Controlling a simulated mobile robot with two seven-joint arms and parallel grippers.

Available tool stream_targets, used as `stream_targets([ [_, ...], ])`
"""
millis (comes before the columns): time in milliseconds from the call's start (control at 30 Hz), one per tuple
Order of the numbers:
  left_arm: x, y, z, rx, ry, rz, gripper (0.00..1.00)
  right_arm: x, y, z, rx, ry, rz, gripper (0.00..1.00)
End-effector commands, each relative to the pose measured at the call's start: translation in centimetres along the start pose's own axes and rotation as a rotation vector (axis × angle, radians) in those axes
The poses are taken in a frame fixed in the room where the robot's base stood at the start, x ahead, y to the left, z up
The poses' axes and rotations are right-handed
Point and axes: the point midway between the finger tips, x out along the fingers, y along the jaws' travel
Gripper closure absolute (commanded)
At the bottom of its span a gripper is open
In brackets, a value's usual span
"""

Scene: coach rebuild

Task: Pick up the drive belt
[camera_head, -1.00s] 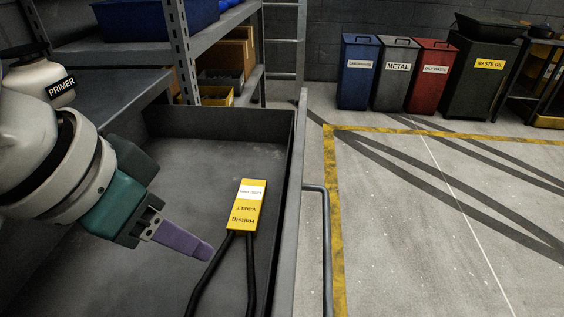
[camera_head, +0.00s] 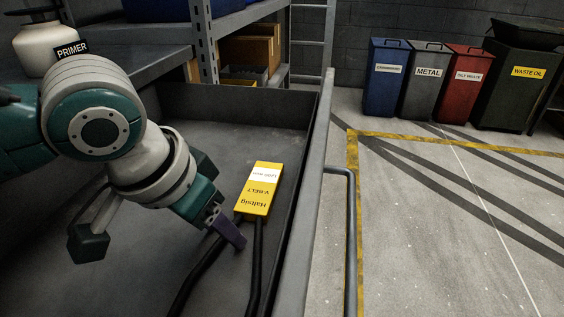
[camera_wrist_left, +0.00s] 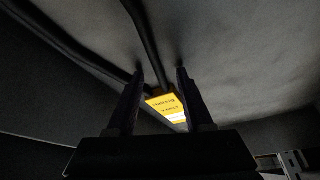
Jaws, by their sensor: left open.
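The drive belt is a black loop with a yellow V-BELT card sleeve (camera_head: 258,190) at its far end, lying in a grey open drawer (camera_head: 222,100). Two black strands (camera_head: 256,265) run from the sleeve toward the bottom edge of the head view. My left gripper (camera_head: 228,230) is open and points down beside the near end of the sleeve, above the strands. In the left wrist view, its two dark fingers (camera_wrist_left: 160,78) stand apart. One strand (camera_wrist_left: 143,35) runs between the fingertips toward the sleeve (camera_wrist_left: 168,107). Contact with the belt cannot be told. My right gripper is not in view.
The drawer's right wall (camera_head: 305,190) rises close to the belt, with a handle (camera_head: 345,230) outside. A white PRIMER bottle (camera_head: 45,48) stands at the upper left near shelving. Several waste bins (camera_head: 427,80) stand far back. The floor at right is clear.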

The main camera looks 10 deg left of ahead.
Motion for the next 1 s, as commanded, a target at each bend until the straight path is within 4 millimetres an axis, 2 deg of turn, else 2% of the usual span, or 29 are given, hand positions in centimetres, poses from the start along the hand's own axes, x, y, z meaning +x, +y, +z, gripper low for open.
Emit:
stream_targets([
  [233, 0.08, -0.01, -0.02, 0.000, 0.000, 0.000, 0.51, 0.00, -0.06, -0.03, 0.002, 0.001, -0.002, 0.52],
  [667, 0.07, -0.02, 0.00, 0.000, 0.000, 0.000, 0.99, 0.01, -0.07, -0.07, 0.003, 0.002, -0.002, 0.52],
  [1000, 0.08, -0.01, 0.01, 0.000, -0.001, 0.000, 1.00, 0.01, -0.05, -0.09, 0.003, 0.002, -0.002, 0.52],
])
